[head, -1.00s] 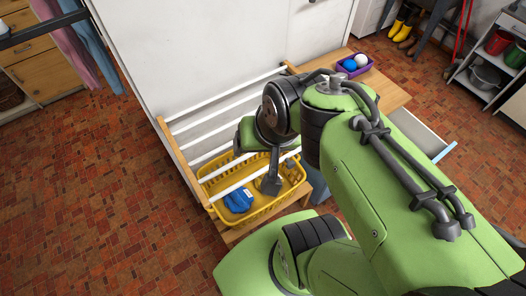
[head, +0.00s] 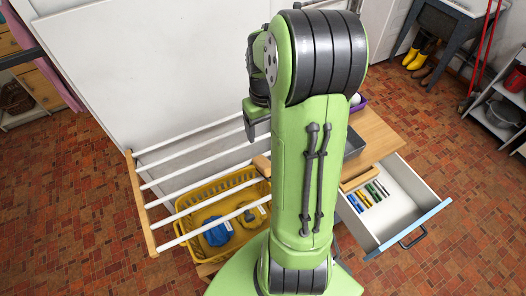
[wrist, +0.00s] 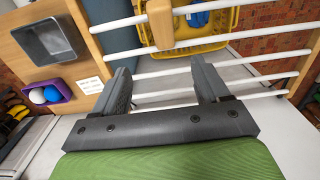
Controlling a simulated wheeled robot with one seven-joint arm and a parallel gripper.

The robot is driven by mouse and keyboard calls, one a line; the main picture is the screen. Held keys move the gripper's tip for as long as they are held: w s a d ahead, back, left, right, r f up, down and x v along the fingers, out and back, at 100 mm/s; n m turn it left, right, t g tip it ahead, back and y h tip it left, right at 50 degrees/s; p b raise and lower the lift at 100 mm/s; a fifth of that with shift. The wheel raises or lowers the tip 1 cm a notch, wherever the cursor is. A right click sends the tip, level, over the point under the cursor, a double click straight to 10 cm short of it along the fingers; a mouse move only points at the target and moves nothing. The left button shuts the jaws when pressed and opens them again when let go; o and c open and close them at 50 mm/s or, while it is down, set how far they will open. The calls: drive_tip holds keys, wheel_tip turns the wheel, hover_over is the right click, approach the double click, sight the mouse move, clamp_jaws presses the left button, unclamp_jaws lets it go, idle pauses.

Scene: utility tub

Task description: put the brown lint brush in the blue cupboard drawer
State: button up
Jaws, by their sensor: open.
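A brown wooden piece (head: 262,165), which looks like the lint brush, lies across the white rods of the drying rack, partly hidden behind my arm. It also shows at the top of the wrist view (wrist: 160,22), past my fingertips and apart from them. My gripper (wrist: 160,68) is open and empty over the rods; in the head view my arm hides most of it. The drawer (head: 410,207) with a blue front stands pulled out at right.
The wooden rack (head: 141,205) reaches out over a yellow basket (head: 182,204) with a blue item (head: 217,231) inside. The wooden top (head: 374,136) holds a grey tray (wrist: 48,38) and a purple tray (wrist: 60,90) with balls.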

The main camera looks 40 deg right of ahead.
hover_over(263, 161)
drive_tip(key=f, duration=0.3)
drive_tip(key=a+f, duration=0.1)
drive_tip(key=f, duration=0.1)
drive_tip(key=shift+s, duration=0.15)
drive_tip(key=f, duration=0.2)
drive_tip(key=d+f, duration=0.1)
drive_tip(key=f, duration=0.2)
drive_tip(key=shift+f+b, duration=0.15)
drive_tip(key=shift+b, duration=0.2)
wheel_tip(263, 161, down, 5)
drive_tip(key=shift+a+r, duration=0.1)
drive_tip(key=shift+a, duration=0.05)
drive_tip(key=shift+w+d+f, duration=0.2)
drive_tip(key=shift+f, duration=0.2)
drive_tip(key=shift+a+r, duration=0.1)
drive_tip(key=shift+a, duration=0.05)
drive_tip(key=shift+f, duration=0.3)
drive_tip(key=shift+c, duration=0.3)
